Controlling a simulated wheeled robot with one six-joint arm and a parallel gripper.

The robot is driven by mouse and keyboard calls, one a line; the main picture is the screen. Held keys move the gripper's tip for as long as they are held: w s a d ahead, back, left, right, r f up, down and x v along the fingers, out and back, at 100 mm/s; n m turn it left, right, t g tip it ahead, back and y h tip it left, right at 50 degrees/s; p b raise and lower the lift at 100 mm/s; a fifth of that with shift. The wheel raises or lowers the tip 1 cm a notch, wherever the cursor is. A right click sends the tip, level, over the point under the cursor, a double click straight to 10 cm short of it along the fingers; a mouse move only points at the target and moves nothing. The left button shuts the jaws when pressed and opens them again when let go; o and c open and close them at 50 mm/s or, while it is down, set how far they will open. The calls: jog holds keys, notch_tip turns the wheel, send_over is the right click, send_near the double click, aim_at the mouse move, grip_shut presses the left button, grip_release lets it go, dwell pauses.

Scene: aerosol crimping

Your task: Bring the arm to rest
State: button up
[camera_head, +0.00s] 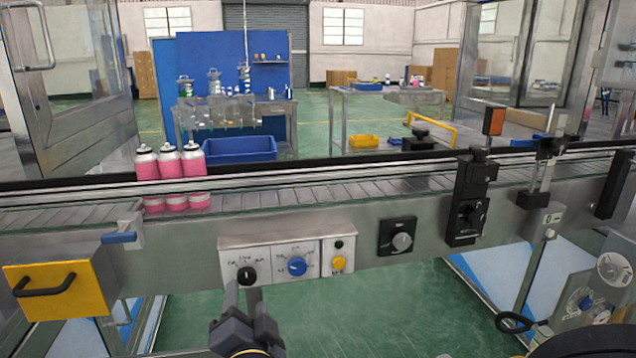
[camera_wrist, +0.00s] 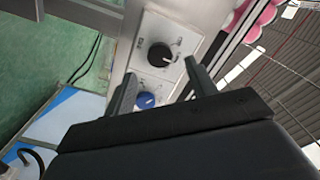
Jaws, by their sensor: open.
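My gripper (camera_head: 243,292) is at the bottom of the head view, in front of the control panel (camera_head: 310,268) on the conveyor's front. In the wrist view my gripper (camera_wrist: 160,68) is open, with nothing between its fingers. The black knob (camera_head: 247,275) is just above the fingertips in the head view. In the wrist view the black knob (camera_wrist: 160,54) shows between and beyond the fingertips. I cannot tell the exact gap, but no grasp shows. The blue knob (camera_head: 297,266) is to the right of the black one; it also shows in the wrist view (camera_wrist: 145,101).
The conveyor (camera_head: 340,196) spans the whole width. Several pink cans (camera_head: 170,165) stand on it at the left. A yellow box with a handle (camera_head: 60,289) juts out at the lower left. A black clamp (camera_head: 470,200) sticks out at the right. Green floor is open below the conveyor.

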aim_at(247, 279)
jog(key=x, duration=0.5)
jog(key=shift+w+f+b, duration=0.1)
jog(key=shift+b, duration=0.25)
jog(key=shift+w, duration=0.1)
